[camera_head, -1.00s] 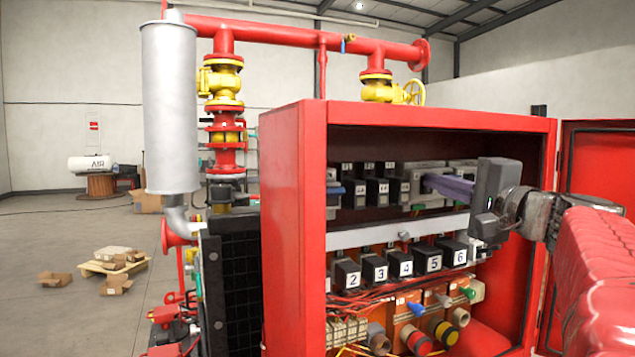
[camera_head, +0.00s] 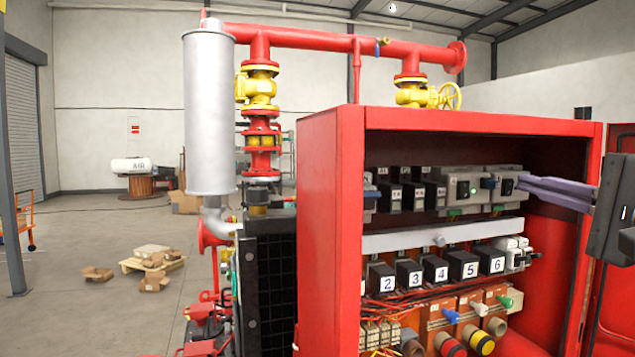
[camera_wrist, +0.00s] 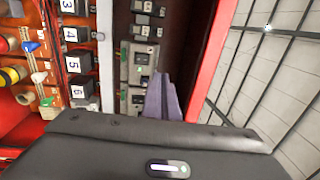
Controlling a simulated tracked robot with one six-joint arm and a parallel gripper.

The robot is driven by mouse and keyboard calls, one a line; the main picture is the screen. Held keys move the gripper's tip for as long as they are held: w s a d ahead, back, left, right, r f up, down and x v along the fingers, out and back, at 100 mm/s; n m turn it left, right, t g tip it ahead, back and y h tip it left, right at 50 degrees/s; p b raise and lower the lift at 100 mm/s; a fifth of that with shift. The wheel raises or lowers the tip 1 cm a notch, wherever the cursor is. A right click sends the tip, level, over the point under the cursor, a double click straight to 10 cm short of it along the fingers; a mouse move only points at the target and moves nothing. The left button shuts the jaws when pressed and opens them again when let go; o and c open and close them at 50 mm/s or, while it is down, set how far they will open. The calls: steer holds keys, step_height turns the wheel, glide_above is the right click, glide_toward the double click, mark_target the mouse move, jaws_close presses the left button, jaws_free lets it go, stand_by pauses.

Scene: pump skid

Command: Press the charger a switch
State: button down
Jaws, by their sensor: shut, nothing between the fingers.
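Two light grey modules sit at the right end of the cabinet's upper row: a left module (camera_head: 461,188) with a lit green spot and a right module (camera_head: 507,185) with a dark switch face. They look like the chargers, but their labels are too small to tell which is A. In the wrist view, grey modules (camera_wrist: 140,60) stand just beyond the fingers, with a small green mark by the tips. My gripper (camera_head: 524,183) has its purple-grey fingers together and empty, pointing left at the right module. The tips are close to it; contact cannot be told. The fingers also show in the wrist view (camera_wrist: 158,80).
The open red cabinet (camera_head: 332,220) has a right side wall near my gripper. Black breakers (camera_head: 407,190) stand left of the modules. A grey rail (camera_head: 440,237) and numbered black relays (camera_head: 463,265) lie below, above coloured knobs and red wires.

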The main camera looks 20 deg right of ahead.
steer(key=shift+s+r, duration=0.15)
steer(key=shift+s, duration=0.65)
